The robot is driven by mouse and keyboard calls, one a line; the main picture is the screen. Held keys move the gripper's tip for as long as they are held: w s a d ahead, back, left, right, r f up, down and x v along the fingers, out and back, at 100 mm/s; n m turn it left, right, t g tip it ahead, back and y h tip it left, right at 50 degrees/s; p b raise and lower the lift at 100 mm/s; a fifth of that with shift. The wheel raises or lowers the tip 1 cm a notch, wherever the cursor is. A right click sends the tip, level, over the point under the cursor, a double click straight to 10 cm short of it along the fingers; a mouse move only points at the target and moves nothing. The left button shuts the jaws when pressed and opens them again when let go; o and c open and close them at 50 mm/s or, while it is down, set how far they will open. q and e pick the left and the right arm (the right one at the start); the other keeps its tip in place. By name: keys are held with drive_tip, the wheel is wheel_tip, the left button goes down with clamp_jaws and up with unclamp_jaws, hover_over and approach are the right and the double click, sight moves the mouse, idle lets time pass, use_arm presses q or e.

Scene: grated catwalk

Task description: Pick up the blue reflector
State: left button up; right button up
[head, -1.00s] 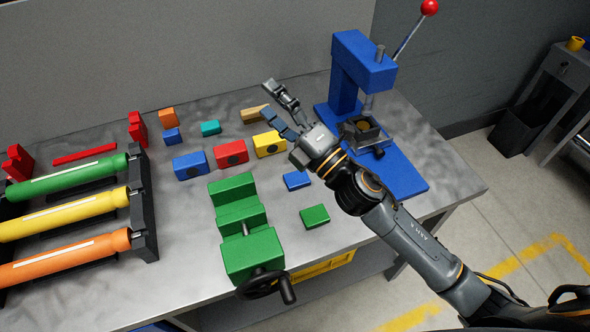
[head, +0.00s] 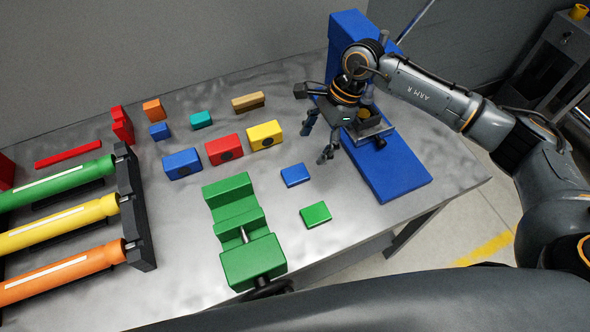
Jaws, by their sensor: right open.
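A small flat blue piece (head: 295,175), which looks like the blue reflector, lies on the grey metal table right of the green vise. My right gripper (head: 317,141) points down with its fingers spread, empty. In the picture it is just above and right of the blue piece, in front of the blue press; its exact height over the table is hard to tell. A matching flat green piece (head: 315,214) lies nearer the front. My left gripper is not in view.
The green vise (head: 240,225) and blue press (head: 390,165) flank the flat pieces. Blue (head: 182,163), red (head: 224,149) and yellow (head: 265,135) blocks stand behind the vise. Coloured tubes (head: 60,232) lie in a rack at left. The table's front right is clear.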

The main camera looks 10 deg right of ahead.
sight(297, 173)
drive_tip(key=p+x, duration=0.1)
drive_tip(key=x, duration=0.3)
drive_tip(key=shift+a+f, duration=0.15)
drive_tip(key=shift+f, duration=0.1)
drive_tip(key=shift+a+f, duration=0.15)
drive_tip(key=p+x, duration=0.3)
drive_tip(key=x, duration=0.1)
drive_tip(key=shift+s+a+f, duration=0.15)
drive_tip(key=shift+f, duration=0.25)
drive_tip(key=c, duration=1.1)
